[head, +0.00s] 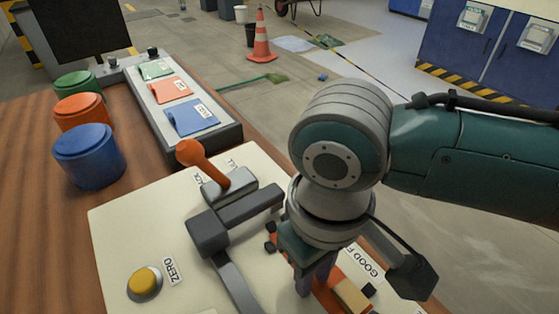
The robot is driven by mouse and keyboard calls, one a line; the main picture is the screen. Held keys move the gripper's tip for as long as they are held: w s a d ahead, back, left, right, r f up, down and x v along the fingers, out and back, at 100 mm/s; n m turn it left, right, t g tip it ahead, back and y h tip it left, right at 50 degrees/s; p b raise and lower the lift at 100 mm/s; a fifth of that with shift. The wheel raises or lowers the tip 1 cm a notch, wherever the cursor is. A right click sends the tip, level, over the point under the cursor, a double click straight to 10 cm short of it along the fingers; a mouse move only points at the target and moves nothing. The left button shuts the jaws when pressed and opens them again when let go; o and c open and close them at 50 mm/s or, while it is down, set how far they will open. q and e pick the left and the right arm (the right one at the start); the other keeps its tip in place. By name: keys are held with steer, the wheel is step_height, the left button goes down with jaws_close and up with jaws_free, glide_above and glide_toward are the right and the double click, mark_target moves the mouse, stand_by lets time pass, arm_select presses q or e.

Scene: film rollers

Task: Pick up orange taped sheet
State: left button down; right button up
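An orange sheet (172,90) with a white label lies in a grey tray (200,135), between a green sheet (155,70) and a blue sheet (190,117). Another orange piece (329,296) with a tan, tape-like block (351,295) lies on the cream panel at the bottom, beside a partly hidden "GOOD F" label. My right gripper (315,279) points down at this second piece. Its fingers partly cover the piece, and I cannot tell whether they touch or grip it. My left gripper is not in view.
The cream panel (115,230) carries an orange-knobbed lever (205,162) and a yellow button (144,282). Green, orange and blue canisters (88,155) stand on the wooden table at left. A traffic cone (261,38) stands on the floor behind.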

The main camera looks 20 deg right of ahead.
jaws_close()
stand_by(1.0)
